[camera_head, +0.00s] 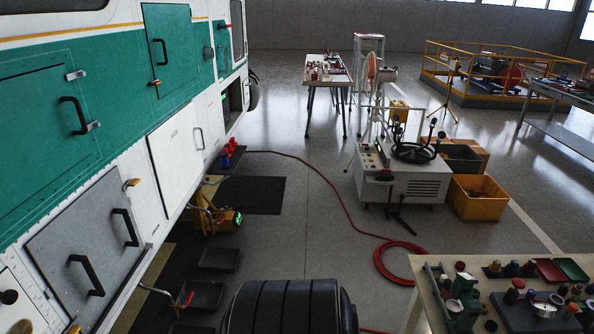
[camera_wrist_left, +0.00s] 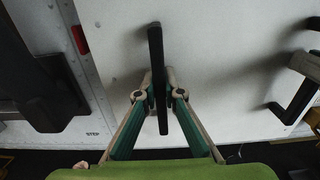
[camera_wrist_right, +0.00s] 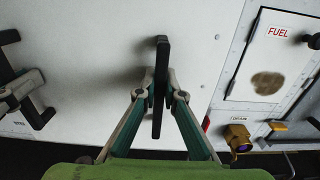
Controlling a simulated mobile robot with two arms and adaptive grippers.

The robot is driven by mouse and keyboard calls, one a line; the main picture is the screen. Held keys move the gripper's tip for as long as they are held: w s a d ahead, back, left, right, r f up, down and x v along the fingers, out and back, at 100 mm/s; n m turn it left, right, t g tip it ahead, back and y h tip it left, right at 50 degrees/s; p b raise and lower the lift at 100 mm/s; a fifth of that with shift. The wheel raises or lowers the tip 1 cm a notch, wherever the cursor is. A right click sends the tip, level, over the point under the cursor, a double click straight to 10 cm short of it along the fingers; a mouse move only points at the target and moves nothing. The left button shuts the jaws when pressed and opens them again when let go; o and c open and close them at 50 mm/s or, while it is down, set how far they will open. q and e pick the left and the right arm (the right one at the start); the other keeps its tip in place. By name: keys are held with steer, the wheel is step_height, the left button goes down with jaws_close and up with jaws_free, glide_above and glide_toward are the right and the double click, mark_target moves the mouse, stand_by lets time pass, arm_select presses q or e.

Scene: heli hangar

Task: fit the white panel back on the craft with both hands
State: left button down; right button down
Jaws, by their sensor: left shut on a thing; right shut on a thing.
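A white panel with two upright black bar handles fills the left wrist view (camera_wrist_left: 225,45) and the right wrist view (camera_wrist_right: 95,50). My left gripper (camera_wrist_left: 160,95) is shut on one handle (camera_wrist_left: 155,45). My right gripper (camera_wrist_right: 160,92) is shut on the other handle (camera_wrist_right: 162,55). Each wrist view shows the opposite handle at its side edge. I cannot tell whether the panel sits flush. In the head view, a grey-white panel (camera_head: 65,235) with two black handles is low on the craft (camera_head: 120,85); no gripper shows there, so I cannot tell if it is the same panel.
In the head view, a wheeled cart (camera_head: 405,180), a red hose (camera_head: 340,195), black trays (camera_head: 220,260) and a cluttered workbench (camera_head: 440,290) stand to the right. Open floor lies between them.

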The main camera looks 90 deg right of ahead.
arm_select(q)
steer(key=shift+w+r, duration=0.2)
arm_select(e)
steer(key=shift+w+r, duration=0.15)
steer(key=shift+r, duration=0.05)
